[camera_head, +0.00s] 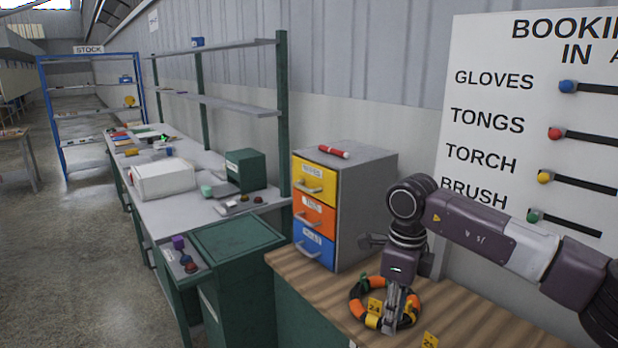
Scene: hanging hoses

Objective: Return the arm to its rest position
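My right arm comes in from the right, and its gripper (394,318) points down over the wooden bench top (470,317). Below it lies a coiled orange and black hose (358,298) with yellow and green parts. The fingers overlap the coil's front part and look close together. I cannot tell whether they touch or grip the hose. A yellow tag marked 24 (375,306) shows at the coil, beside the fingers. My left gripper is not in view.
A drawer cabinet (362,190) with yellow, orange and blue drawers stands behind the coil; a red torch-like object (333,152) lies on top. A booking board (490,105) with coloured knobs stands behind my arm. Another yellow tag (430,341) is at the bench front. A long workbench (205,212) runs left.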

